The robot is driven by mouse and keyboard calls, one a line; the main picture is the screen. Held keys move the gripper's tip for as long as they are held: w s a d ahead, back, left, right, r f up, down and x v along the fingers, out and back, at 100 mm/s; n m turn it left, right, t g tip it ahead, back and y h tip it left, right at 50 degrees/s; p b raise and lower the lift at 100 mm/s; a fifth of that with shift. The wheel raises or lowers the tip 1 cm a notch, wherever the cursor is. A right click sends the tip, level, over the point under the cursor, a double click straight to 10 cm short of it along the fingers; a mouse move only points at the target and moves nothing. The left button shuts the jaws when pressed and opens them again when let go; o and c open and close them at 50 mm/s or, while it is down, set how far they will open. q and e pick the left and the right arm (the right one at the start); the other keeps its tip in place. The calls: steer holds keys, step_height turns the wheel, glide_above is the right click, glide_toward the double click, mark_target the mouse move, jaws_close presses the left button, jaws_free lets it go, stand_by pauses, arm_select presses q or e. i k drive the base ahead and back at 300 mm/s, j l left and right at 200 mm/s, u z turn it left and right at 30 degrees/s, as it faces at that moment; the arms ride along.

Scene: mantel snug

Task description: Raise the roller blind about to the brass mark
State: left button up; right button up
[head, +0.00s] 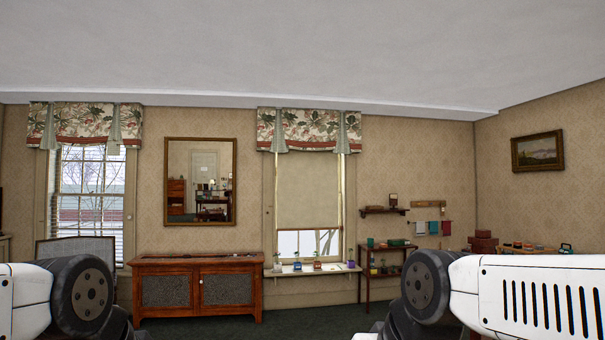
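The roller blind (307,190) is a plain beige sheet in the right-hand window, below a floral valance (308,131). It covers most of the window, and its lower edge hangs a little above the lowest panes. A strip of bare glass (308,243) shows beneath it. I cannot make out the brass mark or a pull cord at this distance. Both my arms show at the lower corners, well short of the window. Neither gripper is in view.
Small pots and bottles stand on the windowsill (308,270). A wooden cabinet (197,287) stands left of the window, under a mirror (200,181). A small shelf stand (388,272) is to the right. Some green floor (296,319) shows clear before the window.

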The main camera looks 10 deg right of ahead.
mark_target(308, 180)
steer(key=z, duration=0.15)
steer(key=i, duration=7.3)
steer(key=i+l, duration=0.15)
steer(key=i, duration=0.3)
steer(key=i+l+u, duration=0.15)
steer(key=i, duration=0.35)
steer(key=i+l, duration=0.25)
steer(key=i, duration=0.2)
steer(key=j+u, duration=0.05)
